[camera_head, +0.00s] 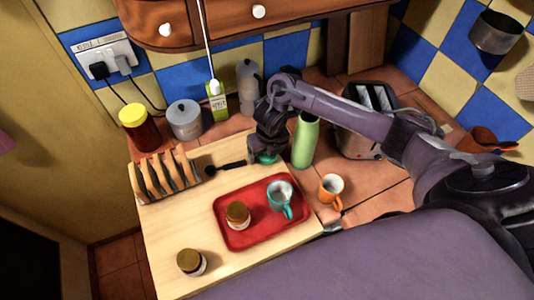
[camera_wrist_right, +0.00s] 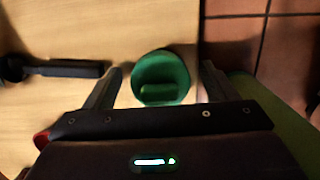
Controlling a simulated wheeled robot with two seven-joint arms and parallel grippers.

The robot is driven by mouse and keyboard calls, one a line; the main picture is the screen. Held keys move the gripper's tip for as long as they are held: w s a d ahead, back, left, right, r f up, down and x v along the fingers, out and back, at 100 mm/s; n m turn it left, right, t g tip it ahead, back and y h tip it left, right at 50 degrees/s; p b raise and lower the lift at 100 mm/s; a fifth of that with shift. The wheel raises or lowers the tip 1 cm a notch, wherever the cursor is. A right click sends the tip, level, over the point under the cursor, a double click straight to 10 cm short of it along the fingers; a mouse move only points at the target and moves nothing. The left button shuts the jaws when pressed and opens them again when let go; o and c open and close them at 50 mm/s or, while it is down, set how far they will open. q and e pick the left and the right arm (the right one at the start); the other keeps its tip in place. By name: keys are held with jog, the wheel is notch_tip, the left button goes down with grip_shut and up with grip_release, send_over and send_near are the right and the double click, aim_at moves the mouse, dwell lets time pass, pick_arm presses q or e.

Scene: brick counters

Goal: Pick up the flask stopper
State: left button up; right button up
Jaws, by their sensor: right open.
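The green flask stopper (camera_wrist_right: 160,78) is round with a raised grip and lies on the pale wooden board. In the wrist view it sits between the two fingers of my right gripper (camera_wrist_right: 161,73), which is open, with a gap on each side. In the head view the stopper (camera_head: 266,158) shows only partly under my right gripper (camera_head: 264,148). The light green flask (camera_head: 305,141) stands upright just right of the gripper. My left gripper is not in view.
A dark-handled utensil (camera_head: 226,167) lies left of the stopper. A red tray (camera_head: 250,238) with a teal mug (camera_head: 280,194) and a jar (camera_head: 238,214) is in front. An orange mug (camera_head: 331,188), a toaster (camera_head: 360,145) and a toast rack (camera_head: 163,177) stand around.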

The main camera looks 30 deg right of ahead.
jog(key=c, duration=1)
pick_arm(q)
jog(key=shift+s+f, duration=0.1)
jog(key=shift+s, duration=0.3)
pick_arm(e)
jog(key=shift+c, duration=0.2)
